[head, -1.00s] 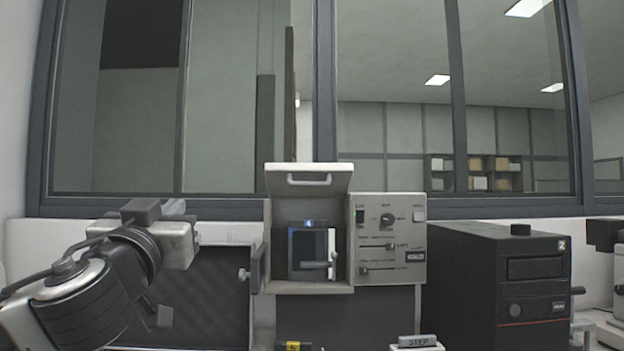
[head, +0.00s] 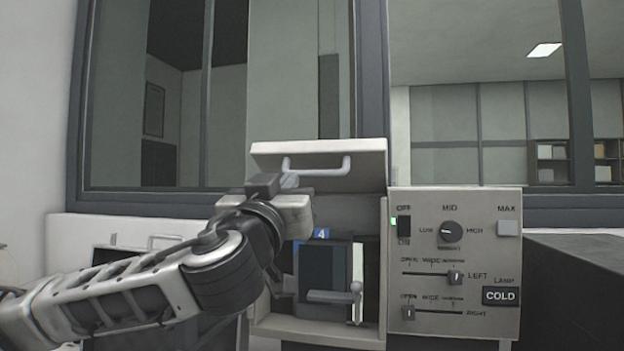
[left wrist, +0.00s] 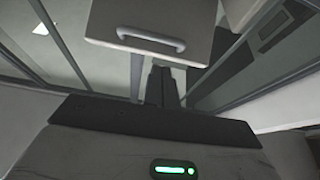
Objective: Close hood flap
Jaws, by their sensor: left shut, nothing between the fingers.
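The hood flap (head: 345,181) is a pale grey panel with a bar handle (head: 318,171). It is raised above the open front of the press housing, and it also shows at the top of the left wrist view (left wrist: 178,20). Inside the opening is a dark block with a blue "4" label (head: 321,233) and a small lever (head: 335,297). My left gripper (head: 290,181) is shut and empty. In the head view its tip overlaps the left end of the handle; I cannot tell whether it touches. In the left wrist view the fingers (left wrist: 161,88) point up below the handle. My right gripper is not in view.
A control panel (head: 478,245) with a knob, sliders and a "COLD" display adjoins the housing on its right. A dark box (head: 580,280) stands further right. A framed window is behind. Space above the flap looks clear.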

